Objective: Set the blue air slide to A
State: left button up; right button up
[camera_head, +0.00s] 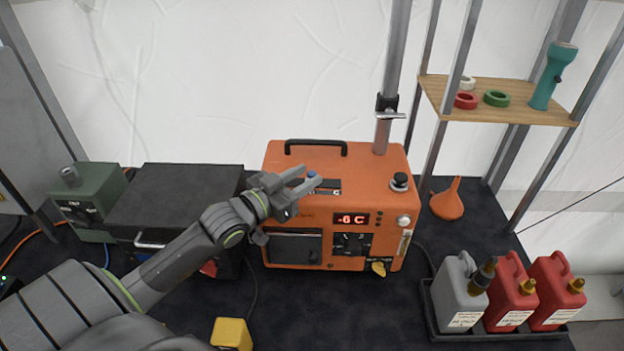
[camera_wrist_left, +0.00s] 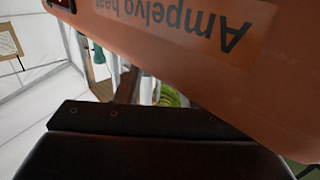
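The orange heater box (camera_head: 283,229) stands on the dark table with a red "-6 C" display (camera_head: 351,219). A black slide plate (camera_head: 328,186) is on its top left, with a small blue slide knob (camera_head: 312,175). My left gripper (camera_head: 312,176) is at the knob, its two fingers apart with the knob between or just beyond their tips; contact cannot be told. The fingers hide part of the plate, and its letters are unreadable. The left wrist view shows the orange heater casing (camera_wrist_left: 270,75) with upside-down lettering, close to the camera. My right gripper is out of view.
A black handle (camera_head: 316,142) and a grey pole (camera_head: 388,120) rise from the heater. A dark case (camera_head: 175,190) and green box (camera_head: 88,205) stand left. An orange funnel (camera_head: 447,200) and a tray (camera_head: 430,310) of jugs are right. A yellow block (camera_head: 231,333) is in front.

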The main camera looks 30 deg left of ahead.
pick_arm(q)
jog(key=shift+x, duration=1.35)
grip_shut()
